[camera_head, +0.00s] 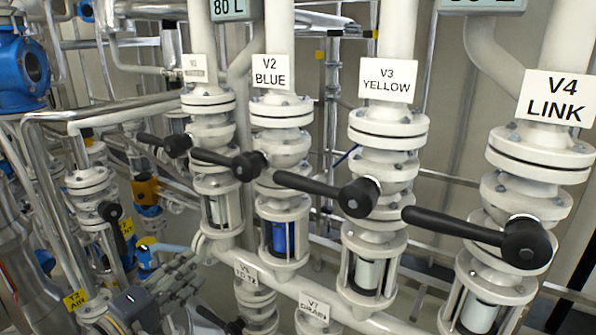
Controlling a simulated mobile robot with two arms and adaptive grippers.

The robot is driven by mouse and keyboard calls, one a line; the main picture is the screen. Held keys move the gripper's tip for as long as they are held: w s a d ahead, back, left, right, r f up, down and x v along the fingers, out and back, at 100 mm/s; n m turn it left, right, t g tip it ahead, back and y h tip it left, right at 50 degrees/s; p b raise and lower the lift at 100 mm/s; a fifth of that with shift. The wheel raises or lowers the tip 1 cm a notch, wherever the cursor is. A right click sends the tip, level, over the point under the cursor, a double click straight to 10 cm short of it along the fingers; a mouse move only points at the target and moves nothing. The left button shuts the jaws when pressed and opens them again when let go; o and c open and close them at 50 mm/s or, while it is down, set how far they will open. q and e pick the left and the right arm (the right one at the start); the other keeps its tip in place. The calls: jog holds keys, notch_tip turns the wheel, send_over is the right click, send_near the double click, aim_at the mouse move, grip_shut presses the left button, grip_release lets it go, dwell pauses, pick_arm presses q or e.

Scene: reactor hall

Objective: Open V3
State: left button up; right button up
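The V3 valve (384,150) is a white flanged valve on a vertical pipe, under a white sign (388,79) reading "V3 YELLOW". Its black lever handle (315,188) points left from a round black hub, crosswise to the pipe. Below it is a sight glass (367,273) with pale contents. My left gripper (190,272) is low at the left, below and left of the V3 handle and well apart from it. It looks empty; its small grey fingers blend with the pipes, so their opening is unclear. My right gripper is not in view.
Similar black levers on V2 (225,161) and V4 (465,228) flank V3, both pointing left. Another lever (160,141) is farther left. A horizontal white pipe (285,287) with a V7 sign (314,308) runs below. A blue valve body (22,75) stands at far left.

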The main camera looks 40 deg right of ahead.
pick_arm(q)
jog(key=s+d+r+m+g+h, duration=0.1)
jog(key=s+d+r+g+h, duration=0.1)
jog(key=s+r, duration=0.35)
jog(key=s+d+r+m+g+h, duration=0.1)
jog(key=s+d+r+m+g, duration=0.15)
jog(key=r, duration=0.65)
jog(key=m+g+h+p, duration=0.1)
jog(key=m+g, duration=0.1)
jog(key=g, duration=0.2)
send_near(293, 185)
jog(key=shift+n+t, duration=0.25)
jog(key=d+p, duration=0.1)
jog(key=d, duration=0.2)
jog(key=d+r+p, duration=0.1)
jog(key=d+p, duration=0.1)
jog(key=d, duration=0.1)
jog(key=d+p, duration=0.1)
jog(key=d, duration=0.2)
jog(key=shift+s+d+r, duration=0.1)
jog(key=shift+d+r, duration=0.15)
jog(key=shift+d, duration=0.5)
jog(key=shift+d+p, duration=0.25)
jog(key=shift+p, duration=0.05)
grip_shut()
